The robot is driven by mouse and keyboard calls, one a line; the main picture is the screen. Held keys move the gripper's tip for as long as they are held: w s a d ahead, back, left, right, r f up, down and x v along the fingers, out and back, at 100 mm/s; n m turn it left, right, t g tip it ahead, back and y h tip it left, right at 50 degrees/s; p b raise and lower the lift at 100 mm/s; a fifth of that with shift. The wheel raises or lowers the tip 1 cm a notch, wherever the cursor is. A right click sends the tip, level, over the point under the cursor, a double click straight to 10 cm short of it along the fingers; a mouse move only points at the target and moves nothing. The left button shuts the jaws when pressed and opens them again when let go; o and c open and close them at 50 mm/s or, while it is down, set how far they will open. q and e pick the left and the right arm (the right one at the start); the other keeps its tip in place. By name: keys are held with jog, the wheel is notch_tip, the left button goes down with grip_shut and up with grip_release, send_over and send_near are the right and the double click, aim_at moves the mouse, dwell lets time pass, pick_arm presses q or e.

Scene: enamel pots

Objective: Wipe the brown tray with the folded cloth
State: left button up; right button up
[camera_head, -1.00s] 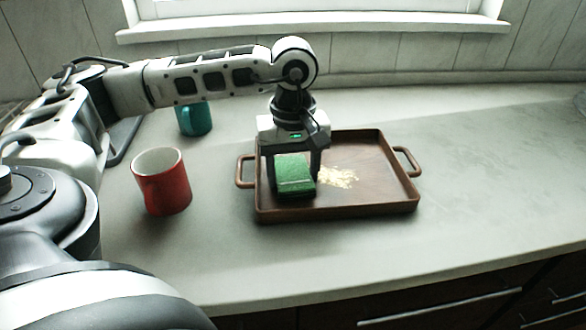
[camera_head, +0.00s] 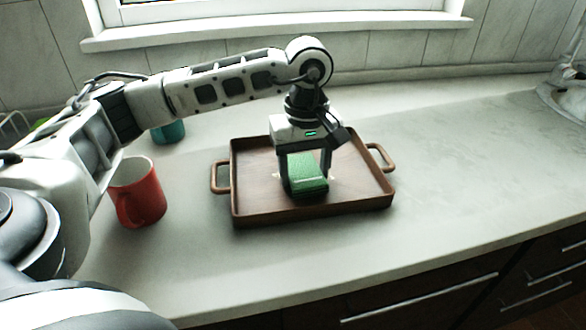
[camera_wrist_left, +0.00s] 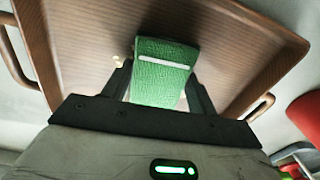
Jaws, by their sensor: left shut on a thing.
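My left gripper (camera_head: 306,187) is shut on the folded green cloth (camera_head: 308,172) and holds it low at the middle of the brown tray (camera_head: 250,205). The cloth appears to touch the tray floor. In the left wrist view the cloth (camera_wrist_left: 162,75) sits between the two fingers, with the wooden tray floor (camera_wrist_left: 75,45) around it. A few pale crumbs (camera_wrist_left: 118,62) show just beside the cloth. Any crumbs under the cloth or behind the gripper are hidden. My right gripper is in neither view.
A red mug (camera_head: 138,192) stands left of the tray, near its left handle. A teal mug (camera_head: 168,132) stands farther back, partly behind my left arm. The grey counter (camera_head: 460,150) is clear to the right, up to a shiny metal object at the far right edge.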

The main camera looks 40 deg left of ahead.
aim_at(340, 178)
pick_arm(q)
jog(key=shift+w+d, duration=1.3)
jog(key=shift+w, duration=0.15)
jog(key=shift+w+d+f, duration=0.1)
jog(key=shift+w+d, duration=1.05)
jog(key=shift+w, duration=0.1)
jog(key=shift+s+a, duration=0.1)
